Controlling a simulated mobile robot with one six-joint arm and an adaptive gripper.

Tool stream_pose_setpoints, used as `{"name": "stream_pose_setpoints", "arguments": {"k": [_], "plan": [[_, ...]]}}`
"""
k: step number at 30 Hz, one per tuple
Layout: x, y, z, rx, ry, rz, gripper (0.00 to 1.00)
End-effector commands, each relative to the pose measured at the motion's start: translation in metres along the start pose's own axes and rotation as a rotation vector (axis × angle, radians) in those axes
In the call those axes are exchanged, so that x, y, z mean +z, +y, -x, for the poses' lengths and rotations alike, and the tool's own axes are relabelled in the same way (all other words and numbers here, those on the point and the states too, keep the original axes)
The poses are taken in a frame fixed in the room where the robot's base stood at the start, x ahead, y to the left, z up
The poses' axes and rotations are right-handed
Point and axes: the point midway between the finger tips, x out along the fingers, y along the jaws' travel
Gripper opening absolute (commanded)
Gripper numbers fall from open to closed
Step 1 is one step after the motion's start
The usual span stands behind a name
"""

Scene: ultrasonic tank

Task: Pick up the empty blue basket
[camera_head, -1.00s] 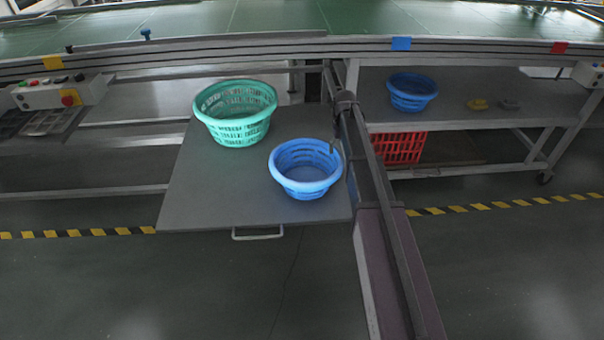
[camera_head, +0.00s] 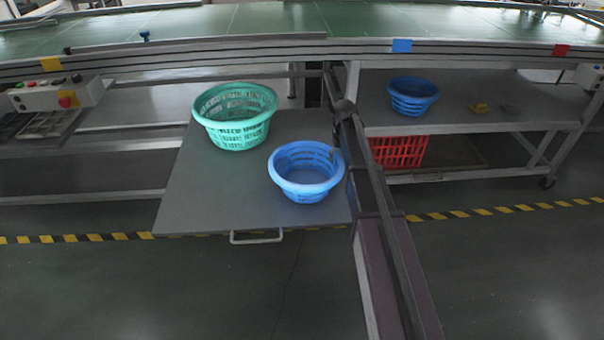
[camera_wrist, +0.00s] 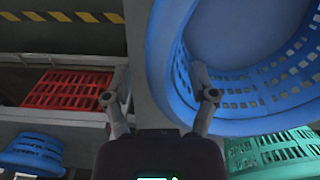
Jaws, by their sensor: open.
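A blue basket (camera_head: 306,190) stands upright and looks empty on a grey board, near its right edge. In the wrist view the same basket (camera_wrist: 235,125) fills the upper right. My gripper (camera_wrist: 161,66) is open, with one finger inside the basket and the other outside, the wall between them. I see a gap on each side of the wall. In the head view my gripper is at the basket's right rim, mostly hidden by my arm. A second blue basket (camera_head: 412,97) stands on a shelf at the right; its inside is only partly visible.
A green basket (camera_head: 238,132) stands behind and left of the blue one on the grey board (camera_head: 200,205). A red crate (camera_head: 400,150) sits below the right shelf (camera_head: 460,120). A conveyor (camera_head: 250,20) runs along the back. The floor in front is clear.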

Motion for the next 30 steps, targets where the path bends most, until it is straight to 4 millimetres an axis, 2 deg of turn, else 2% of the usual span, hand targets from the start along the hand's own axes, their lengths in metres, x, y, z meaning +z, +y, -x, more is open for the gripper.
{"name": "stream_pose_setpoints", "arguments": {"k": [3,9,11,23,30], "plan": [[0.0,-0.0001,0.0,0.0,0.0,0.0,0.74],[0.0,-0.0001,0.0,0.0,0.0,0.0,0.14],[0.0,-0.0002,0.0,0.0,0.0,0.0,0.0],[0.0,-0.0007,0.0007,-0.001,0.0,0.001,0.0],[-0.0001,-0.0007,0.0084,-0.001,0.0,0.001,0.0]]}}
